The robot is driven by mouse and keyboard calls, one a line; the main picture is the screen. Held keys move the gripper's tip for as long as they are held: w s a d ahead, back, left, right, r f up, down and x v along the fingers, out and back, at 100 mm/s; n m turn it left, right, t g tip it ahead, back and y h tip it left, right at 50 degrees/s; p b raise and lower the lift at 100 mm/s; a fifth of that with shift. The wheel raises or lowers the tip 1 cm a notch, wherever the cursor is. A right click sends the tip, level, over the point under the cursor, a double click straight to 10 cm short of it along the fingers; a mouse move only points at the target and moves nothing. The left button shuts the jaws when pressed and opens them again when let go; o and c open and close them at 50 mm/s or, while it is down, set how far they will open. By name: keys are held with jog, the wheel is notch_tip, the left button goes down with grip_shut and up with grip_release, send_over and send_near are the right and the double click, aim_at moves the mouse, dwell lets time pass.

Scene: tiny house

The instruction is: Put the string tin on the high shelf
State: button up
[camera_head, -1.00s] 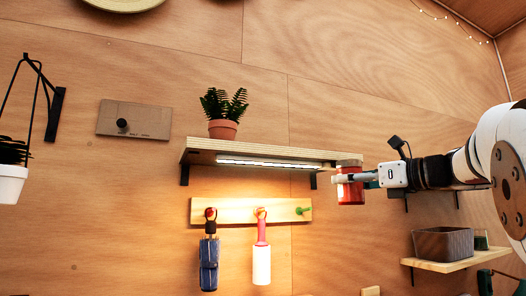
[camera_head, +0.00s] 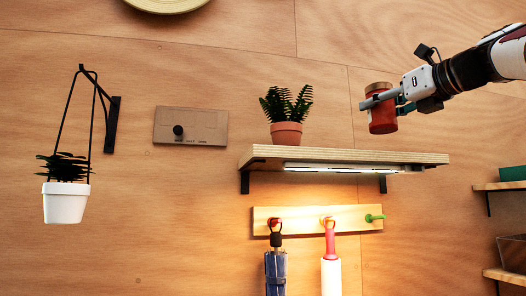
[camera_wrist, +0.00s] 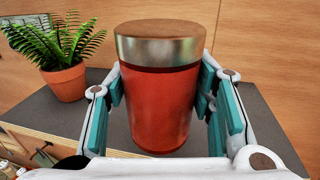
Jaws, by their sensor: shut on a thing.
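The string tin (camera_head: 381,112) is a red cylinder with a metal band and a brown lid. My gripper (camera_head: 384,100) is shut on it, with one finger on each side, and holds it upright or nearly so. In the head view the tin is above the right part of the high shelf (camera_head: 345,156), with a visible gap beneath it. In the wrist view the tin (camera_wrist: 161,95) fills the middle between the teal finger pads, with the grey shelf top (camera_wrist: 52,113) behind and below it. The tin's far side is hidden.
A potted fern (camera_head: 286,131) stands on the shelf left of the tin. The shelf top between them is clear. A peg rail (camera_head: 300,219) with hanging items is below. Other shelves (camera_head: 500,186) are at the right edge. A hanging white planter (camera_head: 66,203) is at the left.

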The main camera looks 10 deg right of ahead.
jog(key=w, duration=0.7)
jog(key=shift+w+d+f, duration=0.1)
jog(key=shift+w+f, duration=0.1)
jog(key=shift+f, duration=0.1)
jog(key=shift+w+f+p, duration=0.1)
jog(key=shift+f+p, duration=0.35)
jog(key=shift+f, duration=1.35)
jog(key=shift+f, duration=0.1)
jog(key=o, duration=1.5)
jog(key=shift+c, duration=0.2)
jog(key=v, duration=1.2)
jog(key=shift+b, duration=0.45)
